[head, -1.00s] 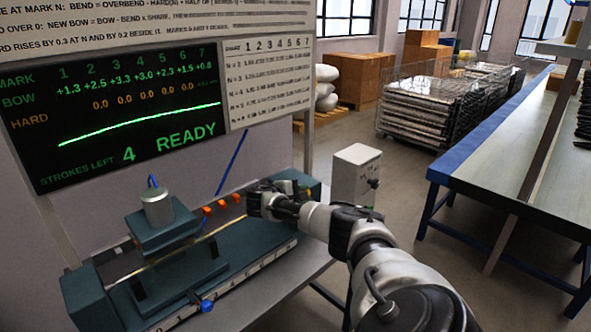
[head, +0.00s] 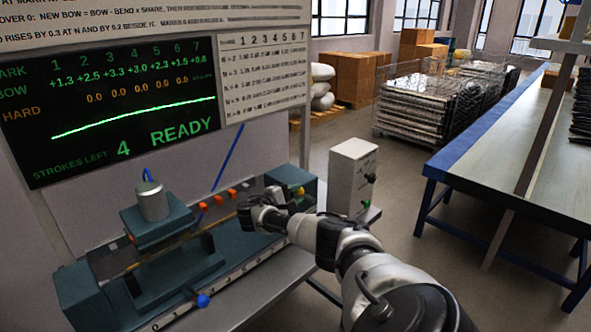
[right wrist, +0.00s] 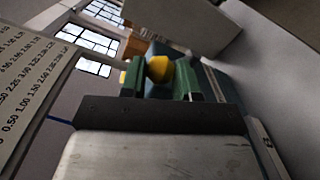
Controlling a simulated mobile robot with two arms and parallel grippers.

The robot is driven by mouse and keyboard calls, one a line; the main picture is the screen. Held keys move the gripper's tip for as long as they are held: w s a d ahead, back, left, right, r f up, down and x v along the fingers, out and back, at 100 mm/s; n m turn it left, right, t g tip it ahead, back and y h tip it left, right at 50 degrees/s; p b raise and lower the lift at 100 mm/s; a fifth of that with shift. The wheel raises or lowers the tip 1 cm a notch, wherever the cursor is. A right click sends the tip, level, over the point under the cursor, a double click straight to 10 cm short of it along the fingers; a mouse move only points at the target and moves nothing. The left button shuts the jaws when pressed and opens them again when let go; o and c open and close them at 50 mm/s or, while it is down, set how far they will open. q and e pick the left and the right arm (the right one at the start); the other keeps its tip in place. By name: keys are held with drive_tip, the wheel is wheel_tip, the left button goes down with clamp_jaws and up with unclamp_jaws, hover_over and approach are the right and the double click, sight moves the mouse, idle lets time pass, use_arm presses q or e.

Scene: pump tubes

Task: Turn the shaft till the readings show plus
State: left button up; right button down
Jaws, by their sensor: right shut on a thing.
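The dark display (head: 110,105) shows a BOW row of readings, all with plus signs, from +1.3 to +0.8. A green curve arches below, with READY and 4 strokes left. The shaft (head: 188,236) lies along the green press bench (head: 240,262), partly hidden by the ram and my arm. My right gripper (head: 284,196) is at the bench's right end. In the right wrist view, its green fingers (right wrist: 160,82) are shut on a yellow knob (right wrist: 158,68) at the shaft's end. My left gripper is not in view.
The press ram (head: 152,202) stands over the shaft's left part. Several orange markers (head: 217,200) line the back. A white control box (head: 352,175) stands just right of the bench. A blue-edged table (head: 490,165) is further right, with open floor between.

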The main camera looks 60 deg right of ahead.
drive_tip(key=c, duration=0.8)
unclamp_jaws()
drive_tip(key=shift+w+f, duration=0.1)
drive_tip(key=shift+a, duration=0.1)
drive_tip(key=b+v, duration=0.1)
drive_tip(key=v, duration=0.9)
drive_tip(key=shift+a, duration=0.3)
